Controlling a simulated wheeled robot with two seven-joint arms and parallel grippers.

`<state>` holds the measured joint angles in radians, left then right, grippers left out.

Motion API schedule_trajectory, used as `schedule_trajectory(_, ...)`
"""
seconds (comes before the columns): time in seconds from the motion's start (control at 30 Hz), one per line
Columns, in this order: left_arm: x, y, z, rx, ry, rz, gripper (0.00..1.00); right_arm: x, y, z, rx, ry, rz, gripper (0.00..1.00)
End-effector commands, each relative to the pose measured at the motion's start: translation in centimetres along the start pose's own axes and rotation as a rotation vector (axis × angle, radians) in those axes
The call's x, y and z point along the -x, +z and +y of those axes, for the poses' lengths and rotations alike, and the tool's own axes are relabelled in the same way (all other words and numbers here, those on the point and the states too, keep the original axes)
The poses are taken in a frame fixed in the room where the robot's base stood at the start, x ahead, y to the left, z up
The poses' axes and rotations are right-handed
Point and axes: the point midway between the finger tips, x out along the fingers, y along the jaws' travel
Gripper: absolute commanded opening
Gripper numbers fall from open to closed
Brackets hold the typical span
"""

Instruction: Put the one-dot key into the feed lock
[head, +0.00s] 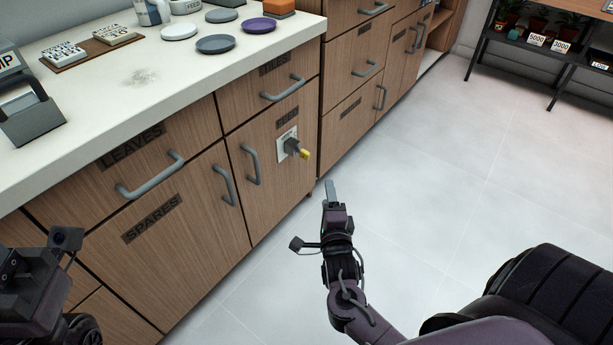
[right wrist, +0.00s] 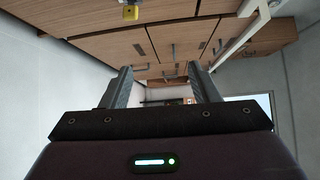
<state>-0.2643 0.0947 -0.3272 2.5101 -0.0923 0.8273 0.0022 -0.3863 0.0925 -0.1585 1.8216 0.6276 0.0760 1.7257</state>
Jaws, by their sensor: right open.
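The feed lock (head: 283,143) is a pale plate with a grey cylinder on the cupboard door under the FEED label (head: 287,115). A key with a yellow head (head: 304,154) sticks out of the lock; its dots are too small to tell. The yellow head also shows at the top of the right wrist view (right wrist: 130,12). My right gripper (head: 330,186) is open and empty, in the air below and right of the key, apart from it. Its two fingers stand apart in the right wrist view (right wrist: 163,82). My left gripper (head: 66,238) shows partly at the lower left; its fingers are unclear.
The white counter (head: 130,80) carries several discs, a brown tray (head: 70,64) with pale blocks, and a grey holder (head: 28,115). Handles stick out from the cupboard fronts, one (head: 251,165) close to the lock. A dark plant shelf (head: 560,50) stands far right. The floor (head: 420,170) is clear.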

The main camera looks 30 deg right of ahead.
Motion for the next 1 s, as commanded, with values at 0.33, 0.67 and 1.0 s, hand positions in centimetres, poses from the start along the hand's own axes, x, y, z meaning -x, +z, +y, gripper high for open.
schedule_trajectory(0.33,-4.0,-0.3,-0.2,0.000,0.000,0.000,0.52,0.9,3.1,-6.8,-0.045,0.033,-0.099,0.55)
schedule_trajectory(0.67,-6.4,-0.6,-0.4,0.000,0.000,0.000,0.52,2.0,5.4,-11.5,-0.070,0.060,-0.178,0.55)
schedule_trajectory(1.0,-6.8,-0.6,-0.4,0.000,0.000,0.000,0.52,2.4,6.1,-12.5,-0.075,0.069,-0.203,0.55)
